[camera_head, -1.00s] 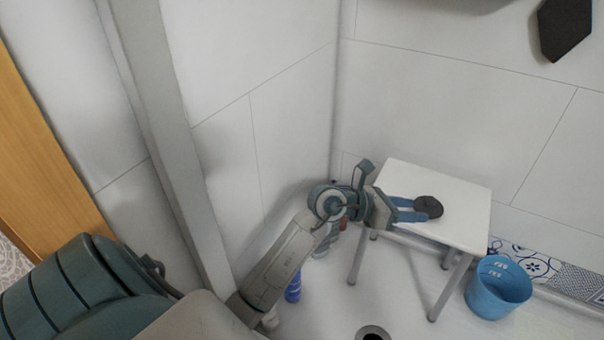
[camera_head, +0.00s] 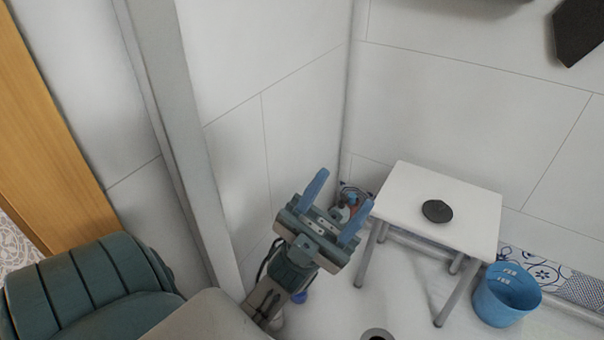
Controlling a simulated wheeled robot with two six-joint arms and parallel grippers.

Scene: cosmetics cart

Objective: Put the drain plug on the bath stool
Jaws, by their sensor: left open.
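The drain plug (camera_head: 437,211), a flat dark grey disc, lies on the white seat of the bath stool (camera_head: 470,222) near its middle. Nothing touches the plug. My left gripper (camera_head: 339,203) is open and empty, its two blue fingers spread apart and pointing up. It is to the left of the stool, clear of the seat and the plug. My right gripper is not in view.
A blue bucket (camera_head: 506,296) stands on the floor to the right of the stool. Several bottles stand in the corner behind my left gripper, partly hidden. A round floor drain (camera_head: 377,335) shows at the bottom edge. Tiled walls close off the corner.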

